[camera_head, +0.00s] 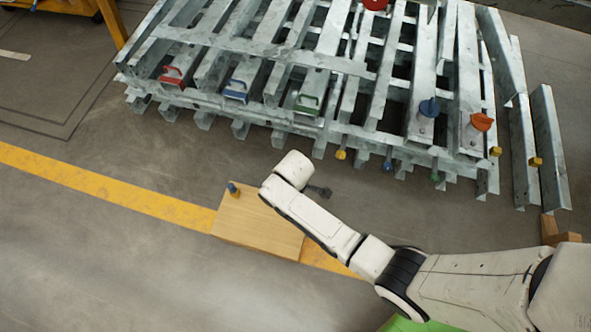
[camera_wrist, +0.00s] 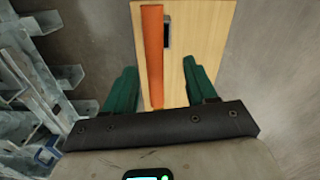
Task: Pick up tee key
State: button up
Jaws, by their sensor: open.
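A light wooden block (camera_head: 262,222) stands on the floor beside my arm. A small upright piece with a blue top and a yellowish base (camera_head: 234,190) is at its far left end; it may be the tee key, but it is too small to be sure. The wrist view shows the wooden surface (camera_wrist: 205,25) with a long orange bar (camera_wrist: 153,50) and a small dark rectangular piece (camera_wrist: 166,30) beside it. I cannot tell which is the tee key. My gripper (camera_wrist: 159,64) has its green fingers apart on either side of the orange bar, holding nothing visible.
A stack of grey metal frames (camera_head: 290,50) fills the back, with red (camera_head: 172,76), blue (camera_head: 236,91) and green (camera_head: 307,104) handles along its near edge. It also shows at the left of the wrist view (camera_wrist: 25,70). Floor left of the block is clear.

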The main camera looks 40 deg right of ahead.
jog(key=f+b, duration=0.1)
jog(key=f, duration=0.1)
jog(key=f+b, duration=0.1)
jog(key=f, duration=0.1)
jog(key=f+b, duration=0.1)
jog(key=f, duration=0.1)
jog(key=shift+d, duration=0.3)
grip_shut()
